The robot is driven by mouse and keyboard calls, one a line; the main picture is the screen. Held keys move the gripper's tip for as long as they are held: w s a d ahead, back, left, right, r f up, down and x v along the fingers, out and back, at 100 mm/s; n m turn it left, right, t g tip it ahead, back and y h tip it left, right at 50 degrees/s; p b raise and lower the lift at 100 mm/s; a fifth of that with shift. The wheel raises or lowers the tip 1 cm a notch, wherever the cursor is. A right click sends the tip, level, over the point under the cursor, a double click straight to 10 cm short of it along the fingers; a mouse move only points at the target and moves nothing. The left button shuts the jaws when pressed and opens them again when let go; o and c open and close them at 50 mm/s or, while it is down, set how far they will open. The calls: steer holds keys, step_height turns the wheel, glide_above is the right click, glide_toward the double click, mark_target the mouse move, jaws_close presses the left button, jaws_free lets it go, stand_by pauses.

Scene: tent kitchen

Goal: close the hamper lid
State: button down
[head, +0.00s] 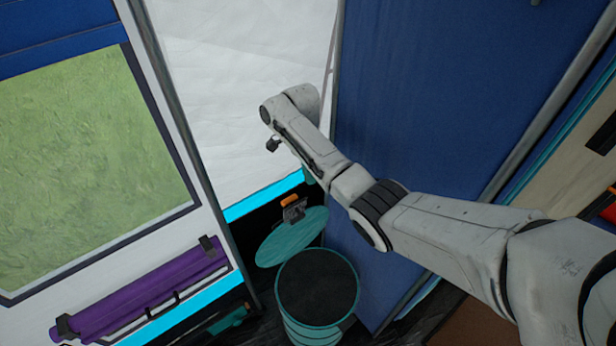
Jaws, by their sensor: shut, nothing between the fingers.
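The hamper (318,318) is a teal round bin at the bottom centre of the head view. Its mouth is open and the inside is dark. Its teal lid (290,238) is a flat disc, raised and tilted behind the upper left of the rim. My gripper (272,145) shows as a small dark piece at the end of my arm, above and left of the lid. It is shut and empty, apart from the lid. The rest of it is hidden behind my wrist.
A small orange and dark grey object (292,207) is at the lid's upper edge. A blue panel (420,110) stands close on the right. A purple roll (145,290) hangs on the left wall, below a window (85,165). A white surface is behind my wrist.

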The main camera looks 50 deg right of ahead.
steer(key=x, duration=0.8)
steer(key=shift+r, duration=0.1)
